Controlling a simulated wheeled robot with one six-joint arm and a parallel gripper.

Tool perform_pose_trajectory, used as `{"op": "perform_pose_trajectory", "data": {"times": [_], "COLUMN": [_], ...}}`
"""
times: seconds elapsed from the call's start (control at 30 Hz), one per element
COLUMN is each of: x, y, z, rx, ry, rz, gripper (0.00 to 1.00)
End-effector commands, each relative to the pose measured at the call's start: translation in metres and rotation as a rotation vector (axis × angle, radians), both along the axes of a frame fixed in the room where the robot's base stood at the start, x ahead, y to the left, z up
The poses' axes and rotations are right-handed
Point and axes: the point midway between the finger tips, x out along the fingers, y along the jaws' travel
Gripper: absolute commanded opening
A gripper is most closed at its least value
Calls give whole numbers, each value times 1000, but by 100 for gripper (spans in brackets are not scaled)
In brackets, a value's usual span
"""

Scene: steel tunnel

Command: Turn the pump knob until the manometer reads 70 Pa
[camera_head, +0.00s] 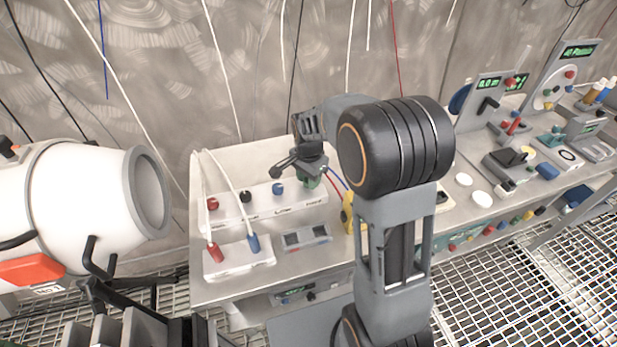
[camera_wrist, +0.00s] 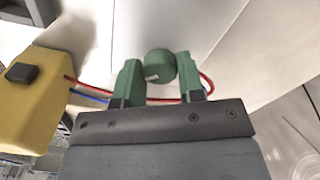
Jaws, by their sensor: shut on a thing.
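A round green knob (camera_wrist: 159,64) with a white mark on its lower left side shows in the wrist view. My gripper (camera_wrist: 158,70) has one green finger on each side of the knob and is shut on it. In the head view my gripper (camera_head: 309,176) is above the right end of a white panel, where the knob is hidden. A green display (camera_head: 578,50) stands at the far right; its digits are too small to read surely. I cannot tell which instrument is the manometer.
A yellow box (camera_wrist: 36,100) with a black switch is left of my gripper in the wrist view, with red and blue wires nearby. A white panel (camera_head: 265,208) with several knobs and a white box (camera_head: 238,258) with plugged cables stand on the bench. A large white cylinder (camera_head: 85,205) is at left.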

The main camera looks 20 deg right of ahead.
Motion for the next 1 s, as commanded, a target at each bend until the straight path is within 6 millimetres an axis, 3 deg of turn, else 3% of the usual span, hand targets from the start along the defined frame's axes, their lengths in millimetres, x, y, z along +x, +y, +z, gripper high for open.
{"op": "perform_pose_trajectory", "data": {"times": [0.47, 0.5, 0.7, 1.0], "x": [1, 1, 1, 0], "y": [-1, -1, -1, 0], "z": [1, 1, 1, 2], "rx": [-2, -2, -1, 0], "ry": [-6, -5, -3, -1], "rz": [-10, -10, -10, -9], "gripper": [12, 38, 57, 61]}}
